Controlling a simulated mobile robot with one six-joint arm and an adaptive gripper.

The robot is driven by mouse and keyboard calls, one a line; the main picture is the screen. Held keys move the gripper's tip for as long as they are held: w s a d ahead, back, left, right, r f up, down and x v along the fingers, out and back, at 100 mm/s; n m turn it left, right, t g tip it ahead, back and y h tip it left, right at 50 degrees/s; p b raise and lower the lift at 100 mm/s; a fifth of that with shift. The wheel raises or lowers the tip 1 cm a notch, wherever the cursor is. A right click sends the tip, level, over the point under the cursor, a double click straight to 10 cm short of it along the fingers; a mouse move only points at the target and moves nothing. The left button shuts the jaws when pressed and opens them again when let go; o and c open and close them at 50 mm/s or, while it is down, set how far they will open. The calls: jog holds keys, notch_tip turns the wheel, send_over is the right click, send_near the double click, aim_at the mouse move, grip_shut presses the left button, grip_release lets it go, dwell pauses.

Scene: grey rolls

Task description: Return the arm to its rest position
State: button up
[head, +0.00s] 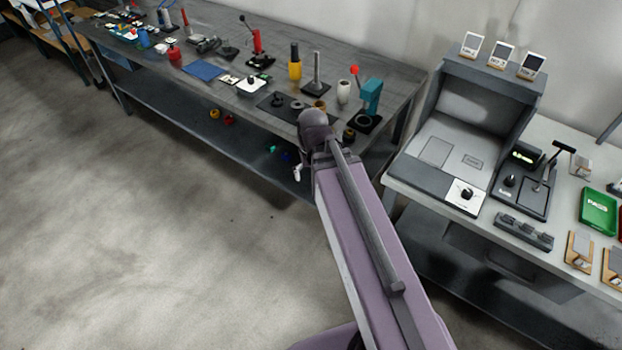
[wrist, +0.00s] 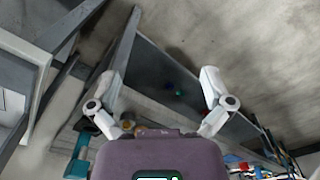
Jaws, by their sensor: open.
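My arm (head: 370,240) is mauve and reaches from the lower right of the head view up to the front edge of the long workbench. My gripper (wrist: 157,80) shows in the wrist view with its two white fingers spread wide and nothing between them. In the head view only a small white part of the gripper (head: 297,173) shows beside the arm; the rest is hidden behind it. The wrist camera looks down past the bench edge towards the lower shelf and the concrete floor.
The long grey workbench (head: 225,60) carries several tools, a teal press (head: 370,98), a yellow bottle (head: 295,65) and a pale roll (head: 343,91). A second table at right holds a grey booth (head: 480,105) and a green tray (head: 598,212). The floor at left is clear.

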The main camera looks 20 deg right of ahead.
jog(key=shift+s+a+n, duration=0.4)
jog(key=shift+s+n, duration=0.3)
jog(key=shift+s, duration=0.05)
jog(key=shift+c, duration=0.2)
dwell(0.3)
jog(key=c, duration=0.6)
jog(key=shift+o, duration=0.2)
jog(key=shift+d, duration=0.1)
